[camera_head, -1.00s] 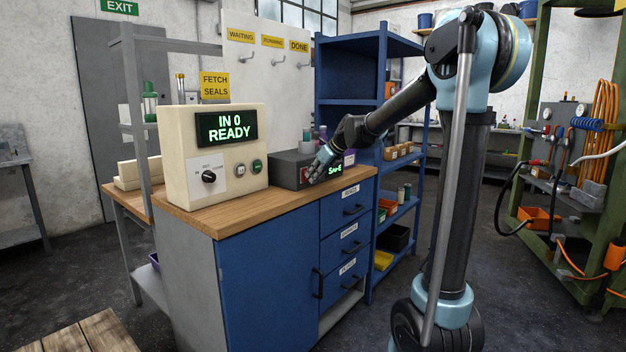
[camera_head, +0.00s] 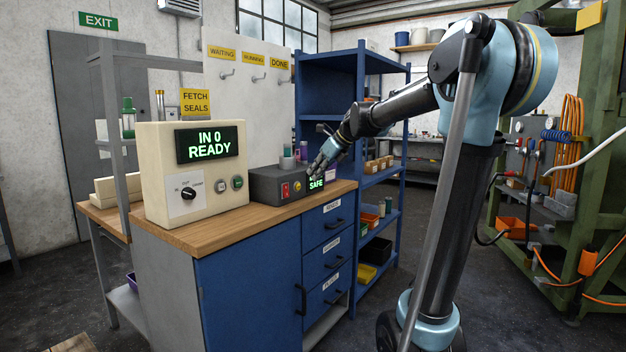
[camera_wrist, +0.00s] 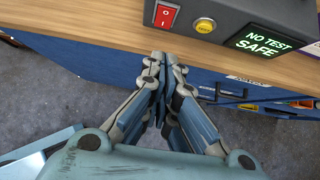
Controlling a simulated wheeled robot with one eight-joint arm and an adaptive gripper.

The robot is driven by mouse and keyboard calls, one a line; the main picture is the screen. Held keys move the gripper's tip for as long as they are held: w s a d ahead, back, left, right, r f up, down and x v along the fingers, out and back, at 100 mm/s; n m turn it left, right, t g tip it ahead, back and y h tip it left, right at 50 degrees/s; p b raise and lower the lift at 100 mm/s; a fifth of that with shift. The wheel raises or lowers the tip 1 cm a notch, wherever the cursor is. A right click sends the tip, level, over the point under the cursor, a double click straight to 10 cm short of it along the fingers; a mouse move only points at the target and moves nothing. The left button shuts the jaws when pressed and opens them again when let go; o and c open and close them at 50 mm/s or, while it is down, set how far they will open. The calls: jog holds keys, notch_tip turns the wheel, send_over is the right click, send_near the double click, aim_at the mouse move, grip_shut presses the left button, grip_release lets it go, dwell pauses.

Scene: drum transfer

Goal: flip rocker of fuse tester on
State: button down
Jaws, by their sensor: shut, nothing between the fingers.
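The fuse tester (camera_head: 262,188) is a dark grey box on the wooden bench top, with a red rocker (camera_head: 285,190), a yellow button (camera_head: 297,187) and a green display (camera_head: 316,183). In the wrist view the display (camera_wrist: 262,40) reads NO TEST SAFE. The rocker (camera_wrist: 165,14) there carries white O and I marks; I cannot tell which side is pressed.
A cream console (camera_head: 195,175) reading IN 0 READY stands left of the tester. The wooden bench top (camera_head: 230,222) has a bare front strip. Blue drawers (camera_head: 328,240) are below. A blue shelf (camera_head: 385,170) stands behind at the right. Small cylinders (camera_head: 288,158) stand behind the tester.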

aim_at(286, 191)
dwell(0.3)
jog(key=shift+s+d+f+h, duration=0.25)
jog(key=shift+f+h, duration=0.15)
jog(key=shift+f, duration=0.1)
jog(key=shift+a, duration=0.1)
jog(key=a+r+x, duration=0.1)
jog(key=x, duration=1.2)
jog(key=shift+w+a+r, duration=0.3)
jog(key=shift+w+a, duration=0.05)
jog(key=shift+w, duration=0.05)
